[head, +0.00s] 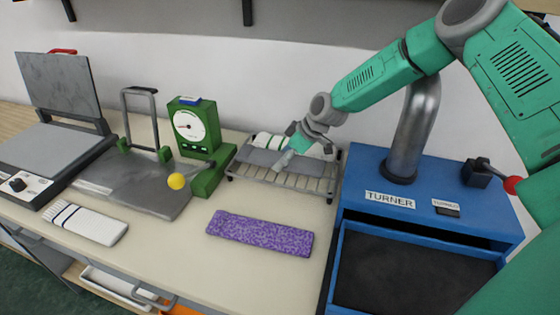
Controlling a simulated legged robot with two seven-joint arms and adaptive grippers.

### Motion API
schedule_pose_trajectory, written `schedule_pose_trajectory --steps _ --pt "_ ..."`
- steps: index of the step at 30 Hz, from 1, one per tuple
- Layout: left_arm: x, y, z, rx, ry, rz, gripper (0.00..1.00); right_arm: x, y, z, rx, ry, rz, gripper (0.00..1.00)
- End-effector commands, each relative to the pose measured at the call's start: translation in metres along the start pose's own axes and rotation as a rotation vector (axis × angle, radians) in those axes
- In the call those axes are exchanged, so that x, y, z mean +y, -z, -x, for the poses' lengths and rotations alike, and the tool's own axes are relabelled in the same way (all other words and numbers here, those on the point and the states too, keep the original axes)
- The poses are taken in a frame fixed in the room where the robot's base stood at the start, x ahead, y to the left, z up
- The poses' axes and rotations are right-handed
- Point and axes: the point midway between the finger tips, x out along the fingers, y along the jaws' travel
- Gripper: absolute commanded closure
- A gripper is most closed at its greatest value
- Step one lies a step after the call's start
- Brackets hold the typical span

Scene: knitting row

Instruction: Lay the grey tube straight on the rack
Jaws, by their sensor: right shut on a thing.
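The wire rack (231,176) stands at the back of the table, left of the blue machine. The grey tube (258,157) is a flat grey piece at the rack, lying lengthwise along its slats; I cannot tell if it rests fully on them. My right gripper (284,160) reaches down from the right and is shut on the grey tube near its middle. The fingers hide part of the tube. Pale pieces with green marks (268,141) show behind it on the rack. My left gripper is not in view.
A purple speckled piece (260,233) lies in front of the rack. A white striped piece (88,223) lies at the front left. The blue turner (436,171) stands right.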

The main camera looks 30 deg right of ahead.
Motion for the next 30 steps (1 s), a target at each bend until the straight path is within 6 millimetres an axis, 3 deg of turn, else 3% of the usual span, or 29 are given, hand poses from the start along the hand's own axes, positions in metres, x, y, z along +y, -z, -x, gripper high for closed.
schedule_pose_trajectory --steps 4,10,11,12,23,30 --pt "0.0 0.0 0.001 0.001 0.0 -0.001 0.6 -0.006 -0.003 -0.014 -0.006 -0.002 0.005 0.63" --pt "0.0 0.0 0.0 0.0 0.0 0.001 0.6 -0.009 -0.001 -0.016 -0.011 -0.003 0.008 0.66" --pt "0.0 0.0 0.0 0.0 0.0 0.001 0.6 -0.009 -0.001 -0.016 -0.01 -0.003 0.008 0.35" --pt "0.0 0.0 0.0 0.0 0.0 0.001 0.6 -0.008 -0.001 -0.015 -0.009 -0.002 0.008 0.21" --pt "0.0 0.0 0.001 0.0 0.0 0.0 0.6 -0.004 -0.004 -0.008 -0.002 -0.001 0.005 0.21" --pt "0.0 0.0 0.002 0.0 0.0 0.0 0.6 -0.007 0.002 0.034 -0.001 -0.005 0.008 0.21"
